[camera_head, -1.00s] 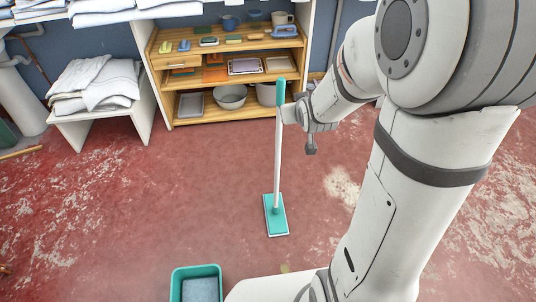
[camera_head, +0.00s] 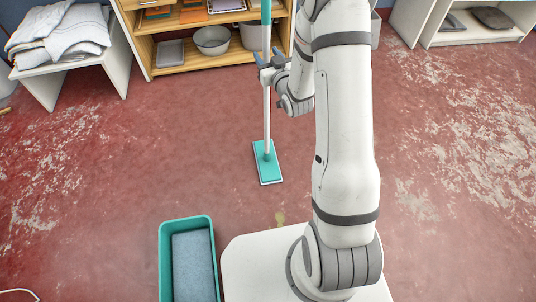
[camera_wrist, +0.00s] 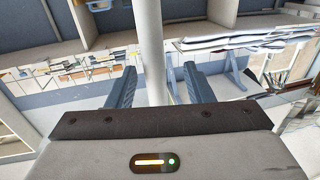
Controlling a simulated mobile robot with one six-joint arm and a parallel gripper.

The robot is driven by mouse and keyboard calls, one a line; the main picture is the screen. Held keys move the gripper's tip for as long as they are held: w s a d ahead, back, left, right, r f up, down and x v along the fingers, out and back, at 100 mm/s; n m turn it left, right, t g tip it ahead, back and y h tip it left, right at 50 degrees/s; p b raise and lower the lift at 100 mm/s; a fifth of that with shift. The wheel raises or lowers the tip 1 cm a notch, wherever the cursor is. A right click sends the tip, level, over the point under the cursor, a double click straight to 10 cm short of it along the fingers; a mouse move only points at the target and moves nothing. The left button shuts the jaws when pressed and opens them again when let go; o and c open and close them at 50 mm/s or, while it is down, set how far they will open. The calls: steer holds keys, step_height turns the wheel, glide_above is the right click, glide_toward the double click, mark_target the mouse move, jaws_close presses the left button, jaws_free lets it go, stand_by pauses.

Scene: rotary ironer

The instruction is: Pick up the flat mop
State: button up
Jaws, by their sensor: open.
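The flat mop stands upright on the red floor, with a teal flat head (camera_head: 267,162) and a pale handle (camera_head: 266,112) that turns teal near the top of the head view. My gripper (camera_head: 268,58) is at the upper part of the handle. In the wrist view the pale handle (camera_wrist: 153,50) rises between the two blue-grey fingers of my gripper (camera_wrist: 158,82), with a gap on each side. The jaws are open around the handle. The top end of the handle is cut off in the head view.
A teal tub (camera_head: 164,262) with a grey-blue pad stands at the bottom left. A wooden shelf (camera_head: 180,68) with bowls is behind the mop. A white bench (camera_head: 60,70) with folded towels is at the upper left. The floor around the mop head is clear.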

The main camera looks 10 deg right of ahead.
steer(key=w, duration=0.4)
steer(key=shift+w+a+f+b, duration=0.1)
steer(key=shift+w+a+b, duration=0.05)
steer(key=shift+b, duration=0.15)
steer(key=shift+c, duration=0.4)
jaws_close()
